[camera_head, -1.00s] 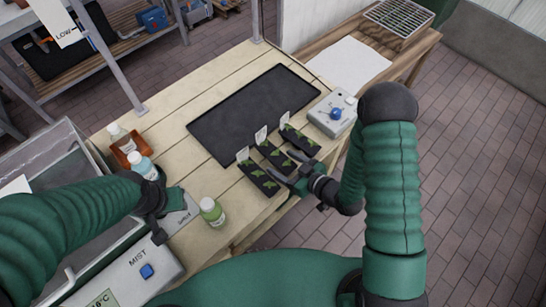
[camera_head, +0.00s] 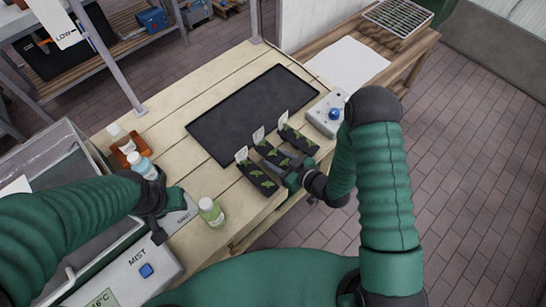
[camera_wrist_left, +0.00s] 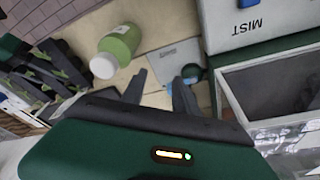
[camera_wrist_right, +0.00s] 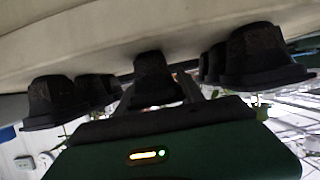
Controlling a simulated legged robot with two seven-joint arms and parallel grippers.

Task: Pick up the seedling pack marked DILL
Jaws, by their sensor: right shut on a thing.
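Three black seedling packs with green leaves and small white tags stand in a row: a left pack (camera_head: 257,179), a middle pack (camera_head: 270,152) and a right pack (camera_head: 299,139). Their tag words are too small to read, so I cannot tell which is DILL. My right gripper (camera_head: 287,165) is shut on the near end of the middle pack, whose dark cell (camera_wrist_right: 153,68) sits between the fingers in the right wrist view. The pack still appears at table level.
A black tray (camera_head: 250,112) lies behind the packs on the wooden table (camera_head: 200,92). A grey box with a blue knob (camera_head: 326,112) stands right of them.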

